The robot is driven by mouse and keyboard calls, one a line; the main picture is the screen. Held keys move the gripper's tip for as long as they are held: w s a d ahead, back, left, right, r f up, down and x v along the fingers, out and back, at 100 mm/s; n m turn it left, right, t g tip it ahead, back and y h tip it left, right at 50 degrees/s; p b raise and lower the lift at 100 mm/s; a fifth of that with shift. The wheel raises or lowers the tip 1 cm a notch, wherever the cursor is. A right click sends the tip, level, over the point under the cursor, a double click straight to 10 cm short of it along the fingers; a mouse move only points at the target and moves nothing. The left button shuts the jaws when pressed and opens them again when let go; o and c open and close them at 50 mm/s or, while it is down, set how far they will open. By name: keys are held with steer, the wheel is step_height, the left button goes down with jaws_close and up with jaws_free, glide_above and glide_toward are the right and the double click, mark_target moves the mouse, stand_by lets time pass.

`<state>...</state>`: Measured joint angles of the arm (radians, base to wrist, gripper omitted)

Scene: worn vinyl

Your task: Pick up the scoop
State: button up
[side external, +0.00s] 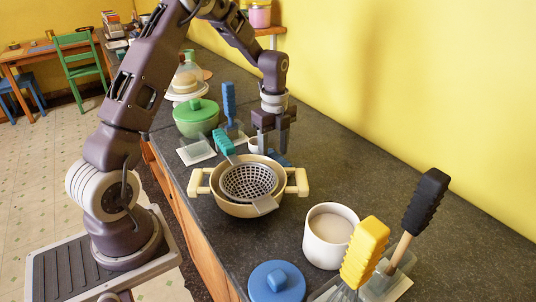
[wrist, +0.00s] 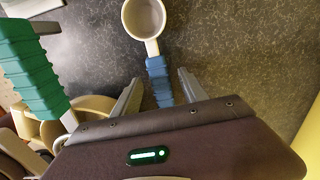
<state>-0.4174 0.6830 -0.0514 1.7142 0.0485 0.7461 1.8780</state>
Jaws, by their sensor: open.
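The scoop lies on the dark counter. It has a round pale cup (wrist: 145,17) and a ribbed blue handle (wrist: 158,78), seen in the wrist view. In the side view its cup (side external: 254,144) and blue handle (side external: 280,159) are partly hidden behind my gripper and the pot. My gripper (side external: 272,150) points down over the scoop, and its fingers are apart. In the wrist view the fingers of my gripper (wrist: 160,88) stand on either side of the blue handle, with gaps visible. I cannot tell exactly how high the fingertips are above the counter.
A cream pot (side external: 196,181) with a metal strainer (side external: 250,182) stands close by. The strainer's teal handle (wrist: 30,65) rises near my gripper. A green lidded pot (side external: 196,118) and upright blue handle (side external: 229,98) stand behind. A white mug (side external: 318,250) stands in front. The yellow wall borders the counter.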

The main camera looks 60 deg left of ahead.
mark_target(274, 154)
step_height(274, 154, down, 2)
steer(key=shift+f, duration=0.1)
jaws_close()
steer(key=shift+r, duration=0.2)
step_height(274, 154, up, 10)
steer(key=shift+f, duration=0.1)
